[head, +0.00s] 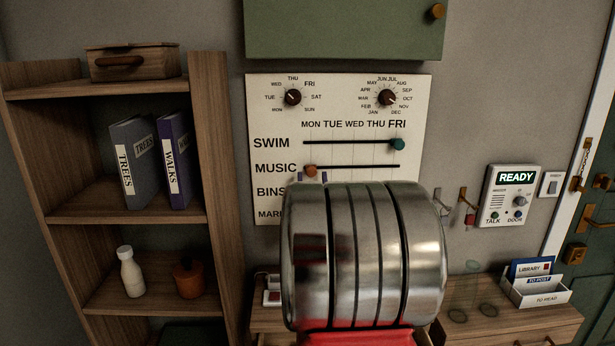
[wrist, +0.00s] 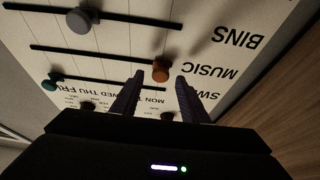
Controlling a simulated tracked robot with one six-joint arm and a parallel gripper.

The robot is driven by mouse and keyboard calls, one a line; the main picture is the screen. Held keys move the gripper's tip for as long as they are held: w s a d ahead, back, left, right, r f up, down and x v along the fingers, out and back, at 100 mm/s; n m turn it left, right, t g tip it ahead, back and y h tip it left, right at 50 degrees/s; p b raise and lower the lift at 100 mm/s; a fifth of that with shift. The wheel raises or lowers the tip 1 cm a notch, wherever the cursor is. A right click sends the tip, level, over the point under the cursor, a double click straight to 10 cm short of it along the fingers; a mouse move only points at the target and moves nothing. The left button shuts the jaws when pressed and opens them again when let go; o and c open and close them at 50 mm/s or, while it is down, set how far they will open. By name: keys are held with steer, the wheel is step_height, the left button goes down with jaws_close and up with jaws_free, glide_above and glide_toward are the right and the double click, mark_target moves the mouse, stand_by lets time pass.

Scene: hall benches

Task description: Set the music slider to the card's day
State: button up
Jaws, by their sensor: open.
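The board (head: 270,100) on the wall has day labels from MON to FRI above its slider rows. The orange music knob (head: 311,171) stands at the left end of its track, under MON. The teal swim knob (head: 397,144) is at the right end, under FRI. My gripper (head: 311,178) is open at the music knob, its fingertips to either side in the head view. In the wrist view, upside down, the orange knob (wrist: 160,70) shows between the fingertips (wrist: 160,78); contact cannot be told. My arm hides most of the lower rows. I see no card showing a day.
A grey knob (wrist: 78,20) on the bins track shows in the wrist view. Two dials (head: 293,97) sit atop the board, under a green cabinet (head: 345,30). A shelf (head: 155,217) stands left; a letter holder (head: 540,290) and intercom (head: 507,196) are right.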

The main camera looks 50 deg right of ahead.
mark_target(311, 170)
steer(key=shift+x, duration=1.15)
steer(key=shift+c, duration=0.5)
jaws_close()
